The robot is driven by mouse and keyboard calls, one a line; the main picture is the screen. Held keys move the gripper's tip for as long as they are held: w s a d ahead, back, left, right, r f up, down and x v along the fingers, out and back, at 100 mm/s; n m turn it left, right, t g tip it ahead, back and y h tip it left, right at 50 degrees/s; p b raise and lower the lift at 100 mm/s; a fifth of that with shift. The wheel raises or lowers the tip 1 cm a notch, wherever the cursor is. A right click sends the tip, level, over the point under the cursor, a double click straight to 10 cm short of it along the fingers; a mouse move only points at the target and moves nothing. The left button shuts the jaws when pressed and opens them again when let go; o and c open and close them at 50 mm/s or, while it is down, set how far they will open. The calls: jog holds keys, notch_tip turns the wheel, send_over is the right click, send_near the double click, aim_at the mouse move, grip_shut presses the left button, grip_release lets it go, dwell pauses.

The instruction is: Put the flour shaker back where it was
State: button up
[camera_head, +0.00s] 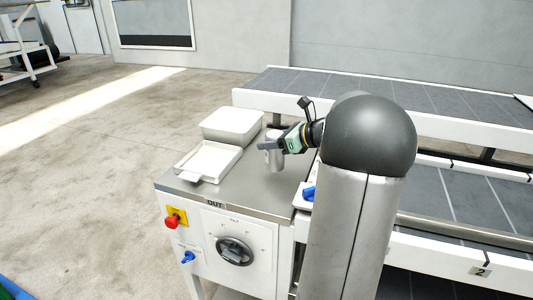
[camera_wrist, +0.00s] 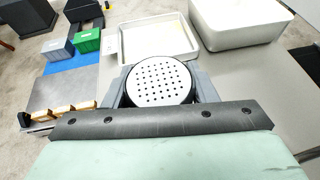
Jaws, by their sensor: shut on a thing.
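The flour shaker (camera_head: 275,160) is a small grey cylinder above the steel top of the machine, right of the white tray. In the wrist view its round white lid (camera_wrist: 162,82), full of small holes, faces the camera. My gripper (camera_head: 268,147) is shut on the shaker, with one grey finger on each side of it in the wrist view (camera_wrist: 162,72). The shaker looks upright. Its lower end is close to the steel top; I cannot tell whether it touches.
A shallow white tray (camera_head: 210,160) and a deeper white box (camera_head: 233,125) stand left of the shaker. The steel top (camera_head: 235,198) is bare in front. A red button (camera_head: 173,221) and dial (camera_head: 234,251) are on the front panel. Conveyor belts (camera_head: 390,97) lie behind and right.

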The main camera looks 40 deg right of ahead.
jog(key=shift+w+a+f, duration=0.25)
jog(key=shift+w+f, duration=0.6)
jog(key=shift+f, duration=0.1)
jog(key=f, duration=0.3)
jog(key=shift+w+f, duration=0.2)
jog(key=shift+f, duration=0.1)
jog(key=shift+f, duration=0.1)
jog(key=o, duration=1.1)
